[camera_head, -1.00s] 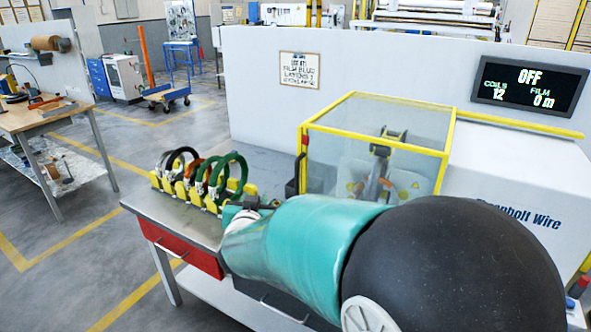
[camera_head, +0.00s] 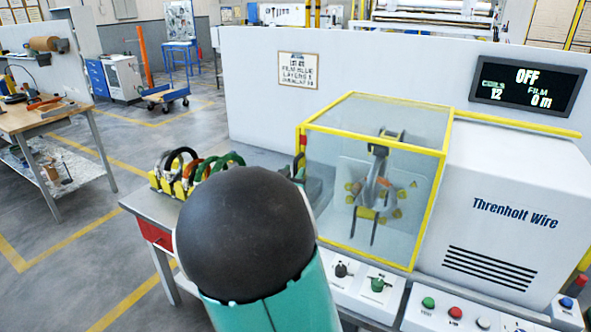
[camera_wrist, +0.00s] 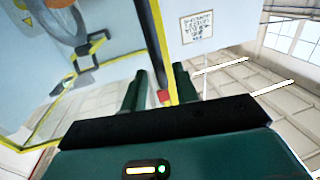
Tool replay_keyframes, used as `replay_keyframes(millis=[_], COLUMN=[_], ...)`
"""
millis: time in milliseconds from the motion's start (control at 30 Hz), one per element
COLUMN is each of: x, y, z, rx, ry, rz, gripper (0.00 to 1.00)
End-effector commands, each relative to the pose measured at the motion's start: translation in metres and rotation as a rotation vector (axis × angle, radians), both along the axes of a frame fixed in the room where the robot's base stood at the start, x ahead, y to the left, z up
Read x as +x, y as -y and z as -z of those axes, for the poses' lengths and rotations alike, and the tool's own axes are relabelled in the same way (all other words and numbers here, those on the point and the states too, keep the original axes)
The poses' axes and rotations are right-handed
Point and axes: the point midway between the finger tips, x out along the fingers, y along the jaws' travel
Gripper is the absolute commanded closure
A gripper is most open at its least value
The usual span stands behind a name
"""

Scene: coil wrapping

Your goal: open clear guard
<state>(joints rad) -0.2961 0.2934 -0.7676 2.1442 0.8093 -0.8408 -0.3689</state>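The clear guard (camera_head: 375,180) is a yellow-framed transparent box beside the white machine in the head view. It looks closed over the wrapping parts (camera_head: 375,190). A red piece sits at its left frame corner (camera_head: 303,138). In the wrist view, my gripper (camera_wrist: 160,85) has its two green fingers apart. The yellow guard frame bar (camera_wrist: 155,45) and its red end (camera_wrist: 163,97) appear between the fingers; I cannot tell whether they touch. My arm's black, rounded joint hides most of the gripper in the head view.
Several coils on a yellow rack (camera_head: 185,170) stand on the bench left of the guard. A control panel (camera_head: 450,312) with buttons lies in front of the machine. The display (camera_head: 528,85) reads OFF, 12 coils, film 0 m. A wall sign (camera_wrist: 197,31) shows behind.

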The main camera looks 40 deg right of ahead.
Motion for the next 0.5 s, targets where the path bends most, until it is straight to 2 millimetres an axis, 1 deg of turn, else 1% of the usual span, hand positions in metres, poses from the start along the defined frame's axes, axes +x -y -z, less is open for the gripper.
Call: replay_keyframes(millis=[33,100,200,500], x=[0.004,0.008,0.012,0.014], y=[0.007,0.015,0.021,0.023], z=[0.0,0.0,0.0,0.0], rx=[-0.002,-0.002,-0.001,0.001], ry=[-0.001,0.0,-0.001,0.001], rz=[0.003,0.002,0.001,0.0], gripper=[0.7,0.7,0.7,0.7])
